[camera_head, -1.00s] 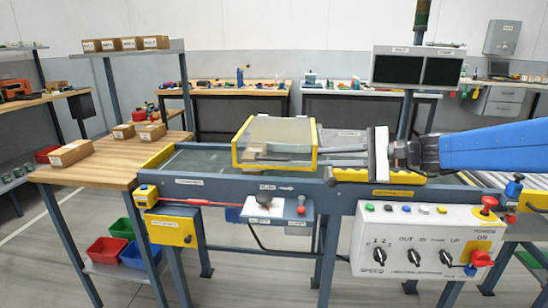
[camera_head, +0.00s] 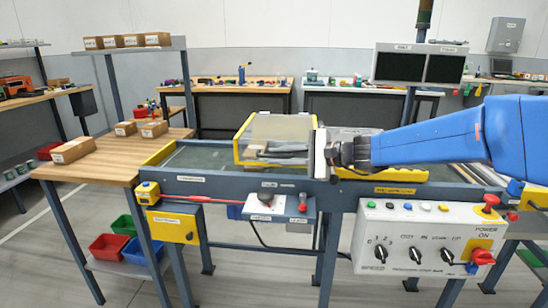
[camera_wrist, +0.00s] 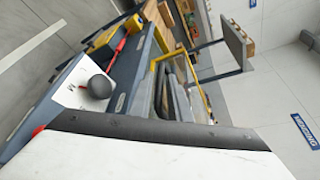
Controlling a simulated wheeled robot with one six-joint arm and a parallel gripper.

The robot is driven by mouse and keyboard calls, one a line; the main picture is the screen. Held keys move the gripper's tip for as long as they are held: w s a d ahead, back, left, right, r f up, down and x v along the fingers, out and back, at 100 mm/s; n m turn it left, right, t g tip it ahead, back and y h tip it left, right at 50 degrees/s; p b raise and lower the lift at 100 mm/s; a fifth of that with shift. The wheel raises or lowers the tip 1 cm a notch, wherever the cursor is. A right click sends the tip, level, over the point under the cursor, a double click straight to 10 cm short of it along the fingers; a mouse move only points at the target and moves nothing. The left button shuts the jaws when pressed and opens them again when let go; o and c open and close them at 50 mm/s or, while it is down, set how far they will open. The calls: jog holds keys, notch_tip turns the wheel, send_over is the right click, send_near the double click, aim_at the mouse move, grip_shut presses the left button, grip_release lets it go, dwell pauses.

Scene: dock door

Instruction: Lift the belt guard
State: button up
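The belt guard (camera_head: 243,151) is a clear box with a yellow frame, sitting low over the belt at the middle of the conveyor. Its yellow frame also shows in the wrist view (camera_wrist: 172,56). My gripper (camera_head: 262,152) reaches in from the right, its pale palm beside the guard's right end. The grey fingers show through the clear panel; I cannot tell whether they touch the guard. In the wrist view the fingers (camera_wrist: 168,98) point toward the yellow frame, partly hidden by my palm. Their opening is unclear.
The conveyor (camera_head: 200,158) runs left to right. A control box (camera_head: 425,238) with knobs and a red switch hangs at its front right. A wooden table (camera_head: 110,160) with cardboard boxes adjoins the left end. A small lever panel (camera_head: 280,207) sits below the guard.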

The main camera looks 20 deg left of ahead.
jog(key=shift+x, duration=0.85)
grip_shut()
jog(key=shift+r, duration=0.15)
